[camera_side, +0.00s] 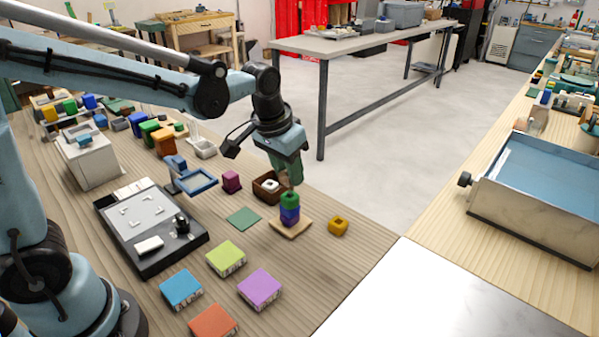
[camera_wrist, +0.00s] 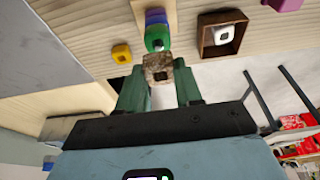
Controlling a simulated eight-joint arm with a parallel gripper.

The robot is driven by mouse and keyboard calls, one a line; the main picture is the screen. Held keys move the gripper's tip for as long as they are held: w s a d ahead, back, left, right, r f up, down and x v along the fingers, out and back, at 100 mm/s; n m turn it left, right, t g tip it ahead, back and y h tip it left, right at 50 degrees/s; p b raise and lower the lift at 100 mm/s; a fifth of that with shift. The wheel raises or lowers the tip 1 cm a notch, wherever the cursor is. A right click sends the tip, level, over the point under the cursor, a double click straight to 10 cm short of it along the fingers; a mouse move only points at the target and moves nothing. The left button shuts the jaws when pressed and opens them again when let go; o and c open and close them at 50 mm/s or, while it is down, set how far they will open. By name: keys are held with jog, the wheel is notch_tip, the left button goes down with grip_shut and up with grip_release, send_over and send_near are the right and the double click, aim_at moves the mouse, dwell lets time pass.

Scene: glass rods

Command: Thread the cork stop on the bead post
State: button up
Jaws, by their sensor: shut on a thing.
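The cork stop (camera_wrist: 158,69), a speckled brown block with a dark square hole, is between the fingers of my gripper (camera_wrist: 160,88), which is shut on it. In the side view my gripper (camera_side: 287,175) points down just above the bead post (camera_side: 291,229), and the cork is mostly hidden by the fingers. The post stands upright on a flat wooden base, with a green bead (camera_side: 289,197) on top of blue and purple ones. In the wrist view the green bead (camera_wrist: 157,38) lies just beyond the cork. I cannot tell whether cork and post touch.
A yellow bead (camera_side: 338,226) lies right of the post, close to the table edge. A brown box (camera_side: 267,186) with a white bead inside stands behind it. A magenta block (camera_side: 231,181) and a flat green square (camera_side: 243,218) are to the left. Coloured blocks lie in front.

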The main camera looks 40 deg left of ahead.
jog(key=shift+f, duration=1.55)
jog(key=o, duration=1.1)
jog(key=shift+c, duration=0.2)
jog(key=v, duration=1.2)
jog(key=s+a+f+t, duration=0.3)
jog(key=s+f, duration=0.3)
jog(key=s, duration=0.2)
jog(key=shift+s+f+t, duration=0.2)
jog(key=shift+f+t, duration=0.2)
jog(key=shift+t, duration=0.1)
